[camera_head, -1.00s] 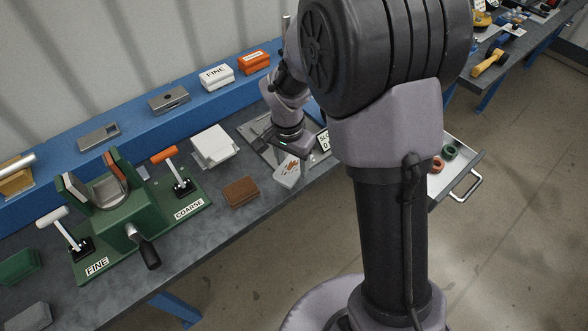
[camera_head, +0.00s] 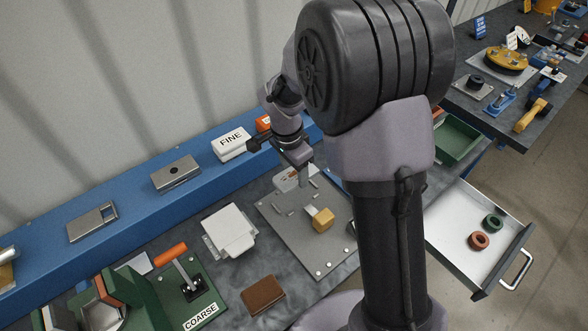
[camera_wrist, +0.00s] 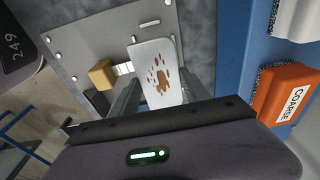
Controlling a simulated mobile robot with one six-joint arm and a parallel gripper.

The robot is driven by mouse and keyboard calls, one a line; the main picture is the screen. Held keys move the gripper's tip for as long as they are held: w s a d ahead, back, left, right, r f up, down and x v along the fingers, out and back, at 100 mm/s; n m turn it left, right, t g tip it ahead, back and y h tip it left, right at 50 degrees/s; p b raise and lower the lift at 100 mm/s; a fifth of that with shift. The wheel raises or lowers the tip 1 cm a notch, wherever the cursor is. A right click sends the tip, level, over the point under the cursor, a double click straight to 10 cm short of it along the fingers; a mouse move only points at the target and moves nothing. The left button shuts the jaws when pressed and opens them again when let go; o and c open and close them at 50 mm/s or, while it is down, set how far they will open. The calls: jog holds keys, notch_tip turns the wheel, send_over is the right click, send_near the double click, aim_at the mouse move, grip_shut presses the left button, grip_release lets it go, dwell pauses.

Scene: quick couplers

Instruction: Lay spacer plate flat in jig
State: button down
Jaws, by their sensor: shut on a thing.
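The spacer plate is a pale plate with brown rust-like spots (camera_wrist: 157,72), and it also shows in the head view (camera_head: 287,182). My gripper (camera_wrist: 156,98) is shut on it, with one finger at each side edge. In the head view my gripper (camera_head: 302,178) is at the far end of the jig, a grey base plate with pins and strips (camera_head: 282,225). The spacer plate overlaps the jig's far part; I cannot tell whether it touches it. A yellow block (camera_head: 322,221) with a pale tongue sits on the jig. My arm hides part of the jig's right side.
A white block (camera_head: 230,230) and a brown block (camera_head: 262,295) stand left of the jig. A green fixture (camera_head: 185,300) is at lower left. The blue ledge behind holds a FINE block (camera_head: 232,143) and an orange COARSE block (camera_wrist: 285,97). An open drawer (camera_head: 460,235) is at right.

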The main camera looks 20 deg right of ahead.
aim_at(296, 196)
jog(key=shift+s, duration=0.1)
jog(key=shift+b, duration=0.3)
notch_tip(296, 196, down, 8)
jog(key=b, duration=0.6)
jog(key=shift+r+b, duration=0.25)
jog(key=shift+b, duration=0.15)
jog(key=shift+f, duration=0.2)
jog(key=shift+c, duration=2.2)
grip_release()
notch_tip(296, 196, up, 17)
jog(key=a+p, duration=0.2)
jog(key=p, duration=0.4)
jog(key=shift+s+r, duration=0.15)
jog(key=shift+s, duration=0.2)
